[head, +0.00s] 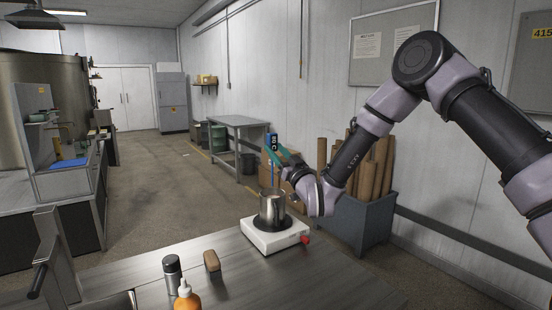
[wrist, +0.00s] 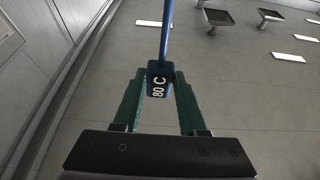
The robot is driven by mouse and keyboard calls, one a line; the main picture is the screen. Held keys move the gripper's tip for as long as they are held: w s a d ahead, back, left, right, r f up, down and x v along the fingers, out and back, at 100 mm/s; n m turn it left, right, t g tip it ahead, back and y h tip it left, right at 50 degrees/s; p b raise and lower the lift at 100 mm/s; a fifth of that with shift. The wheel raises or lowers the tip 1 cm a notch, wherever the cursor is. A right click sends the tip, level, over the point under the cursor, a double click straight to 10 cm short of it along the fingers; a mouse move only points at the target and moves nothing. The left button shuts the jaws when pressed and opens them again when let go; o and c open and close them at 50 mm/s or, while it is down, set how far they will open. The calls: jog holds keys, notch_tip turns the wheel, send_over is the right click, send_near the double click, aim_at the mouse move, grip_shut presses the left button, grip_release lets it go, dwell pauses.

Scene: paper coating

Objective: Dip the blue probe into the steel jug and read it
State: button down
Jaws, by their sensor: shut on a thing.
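The blue probe (head: 274,143) is upright, with a dark head reading "80 C" and a thin blue stem running down to the mouth of the steel jug (head: 272,210). The stem's lower end is hidden, seemingly inside the jug. The jug stands on a white hot plate (head: 262,239) with a red knob. My gripper (head: 279,148), with green fingers, is shut on the probe's head above the jug. In the wrist view the fingers (wrist: 158,85) close on both sides of the probe's head (wrist: 158,92), whose "80 C" is readable.
A brown block (head: 212,261), a grey bottle with a black cap (head: 172,275) and an orange bottle (head: 187,299) stand on the metal table (head: 330,284), left of the hot plate. The table right of them is clear. A grey bin (head: 362,222) of brown rolls stands behind my arm.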

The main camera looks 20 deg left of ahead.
aim_at(274, 135)
jog(key=shift+r, duration=2.1)
jog(key=shift+s+d, duration=0.1)
